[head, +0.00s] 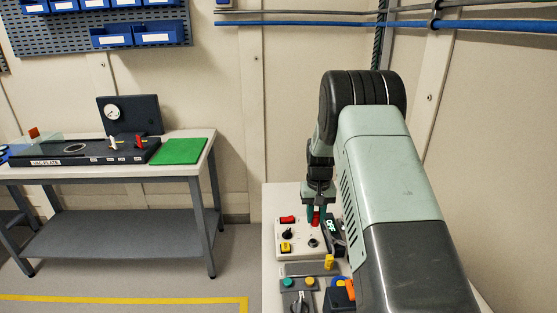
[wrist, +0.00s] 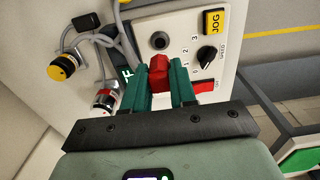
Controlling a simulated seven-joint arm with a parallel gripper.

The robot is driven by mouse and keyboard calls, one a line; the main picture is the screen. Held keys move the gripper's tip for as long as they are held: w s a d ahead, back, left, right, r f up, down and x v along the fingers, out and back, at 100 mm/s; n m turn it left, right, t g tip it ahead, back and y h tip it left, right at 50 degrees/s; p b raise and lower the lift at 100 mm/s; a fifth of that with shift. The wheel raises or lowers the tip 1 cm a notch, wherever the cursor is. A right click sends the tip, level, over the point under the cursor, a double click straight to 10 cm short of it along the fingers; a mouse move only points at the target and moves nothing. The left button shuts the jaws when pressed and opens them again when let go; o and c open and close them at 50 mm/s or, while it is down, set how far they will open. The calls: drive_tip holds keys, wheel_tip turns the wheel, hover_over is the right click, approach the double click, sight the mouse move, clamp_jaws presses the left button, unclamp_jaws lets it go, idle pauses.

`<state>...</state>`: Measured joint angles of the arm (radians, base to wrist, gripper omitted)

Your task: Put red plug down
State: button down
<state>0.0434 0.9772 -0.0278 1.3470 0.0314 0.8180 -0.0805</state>
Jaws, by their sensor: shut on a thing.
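My gripper (head: 317,204) points down over the off-white control panel (head: 281,240) on the near bench. In the wrist view my gripper (wrist: 160,82) has its two green fingers on either side of the red plug (wrist: 158,71), shut on it. The red plug also shows in the head view (head: 316,218) just under the fingers. A round black socket (wrist: 159,41) is in the panel beside the plug, apart from it in the picture. I cannot tell whether the plug's lower end touches the panel.
The panel has a SPEED knob (wrist: 207,54), a yellow JOG button (wrist: 215,21) and a red switch (wrist: 204,86). A yellow-capped connector (wrist: 62,67) and a red-and-white one (wrist: 104,100) lie near with grey cables. A green mat (head: 180,151) is on the far bench.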

drive_tip(key=s+a+n, duration=0.4)
drive_tip(key=s+a, duration=0.2)
drive_tip(key=s, duration=0.1)
hover_over(295, 269)
drive_tip(key=shift+n, duration=0.3)
wheel_tip(295, 269, down, 5)
drive_tip(key=shift+s, duration=0.1)
drive_tip(key=shift+f, duration=2.35)
drive_tip(key=shift+f, duration=0.1)
drive_tip(key=c, duration=0.9)
unclamp_jaws()
